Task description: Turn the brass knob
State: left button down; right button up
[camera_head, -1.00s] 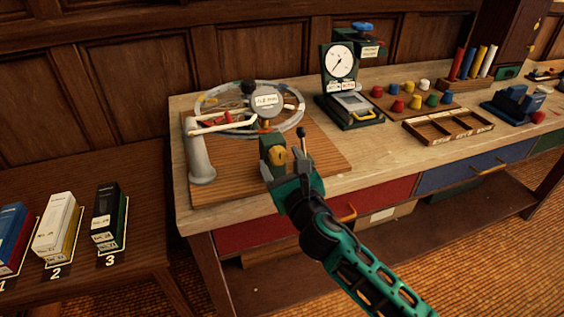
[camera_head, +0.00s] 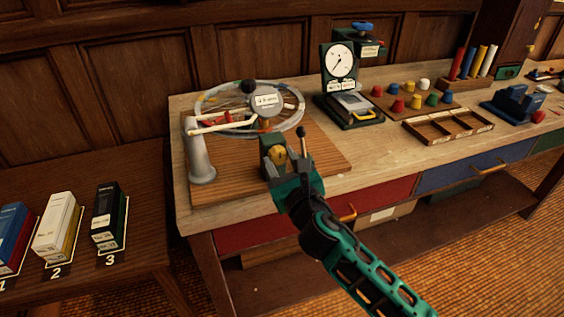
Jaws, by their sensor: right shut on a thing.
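The brass knob (camera_head: 278,155) is a small yellow knob on a dark green block (camera_head: 268,144) at the front of the ribbed wooden board (camera_head: 325,160). My right gripper (camera_head: 281,167) is at the knob, its arm reaching in from the lower right. It is shut on the knob, and its fingers partly hide the knob and the block. Behind it, a pale spoked wheel (camera_head: 297,123) carries a round hub with a white label (camera_head: 266,100). My left gripper is not in view.
A small black-knobbed lever (camera_head: 302,135) stands just right of the gripper. A grey post (camera_head: 200,160) stands at the board's left. A dial gauge (camera_head: 340,62), coloured pegs (camera_head: 415,102) and a wooden tray (camera_head: 448,125) are farther right. Numbered boxes (camera_head: 107,215) stand on the lower left table.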

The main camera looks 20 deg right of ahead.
jog(key=m, duration=0.3)
jog(key=shift+m, duration=0.4)
jog(key=m, duration=0.3)
jog(key=shift+a+m, duration=0.1)
jog(key=shift+m, duration=0.2)
jog(key=m, duration=0.3)
jog(key=shift+m, duration=0.4)
jog(key=m, duration=1.3)
jog(key=shift+r+m, duration=0.1)
jog(key=shift+m, duration=0.3)
